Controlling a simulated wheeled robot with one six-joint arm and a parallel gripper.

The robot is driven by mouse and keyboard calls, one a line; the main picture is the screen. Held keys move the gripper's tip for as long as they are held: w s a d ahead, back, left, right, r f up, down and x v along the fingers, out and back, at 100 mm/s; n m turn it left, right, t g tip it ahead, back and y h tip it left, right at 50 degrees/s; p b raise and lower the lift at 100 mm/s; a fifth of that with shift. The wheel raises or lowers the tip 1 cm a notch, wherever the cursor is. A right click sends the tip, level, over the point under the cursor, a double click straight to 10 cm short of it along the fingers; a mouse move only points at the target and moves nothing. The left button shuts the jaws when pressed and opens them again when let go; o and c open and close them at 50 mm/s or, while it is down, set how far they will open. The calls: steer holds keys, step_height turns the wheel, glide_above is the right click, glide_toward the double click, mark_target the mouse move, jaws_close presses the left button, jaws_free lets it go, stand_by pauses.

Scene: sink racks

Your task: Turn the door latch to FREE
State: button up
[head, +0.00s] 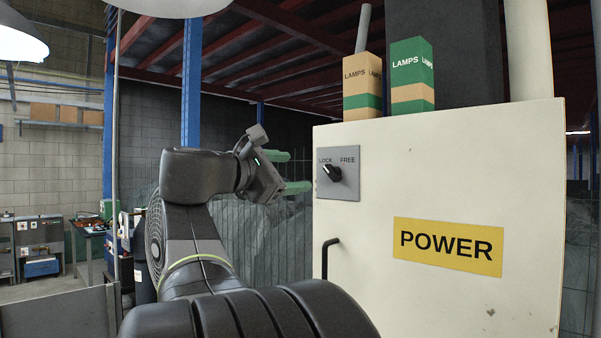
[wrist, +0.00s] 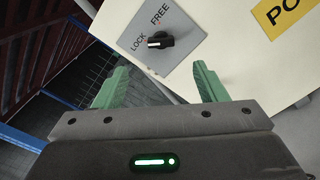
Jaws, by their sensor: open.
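The door latch is a black knob (head: 331,173) on a grey plate (head: 340,190) at the upper left of the cream cabinet door (head: 420,170). The plate reads LOCK at left and FREE at right. In the wrist view the knob (wrist: 160,41) shows a white mark on its end toward LOCK. My gripper (head: 300,171) has green fingers, open and empty, left of the plate in the head view. In the wrist view the gripper (wrist: 160,68) has its fingers spread either side of the knob's line, apart from it.
A black door handle (head: 328,256) sticks out below the plate. A yellow POWER sign (head: 447,246) is on the door. Two lamp boxes (head: 362,87) (head: 411,78) stand on top of the cabinet. A wire fence (head: 245,235) runs behind my arm.

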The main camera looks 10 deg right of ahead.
mark_target(331, 172)
steer(key=p+x, duration=0.2)
steer(key=x, duration=1)
steer(key=shift+w+d+p, duration=0.15)
steer(key=shift+d+p, duration=0.05)
steer(key=shift+p, duration=0.1)
steer(key=shift+c, duration=0.4)
steer(key=c, duration=0.9)
steer(key=shift+f, duration=0.1)
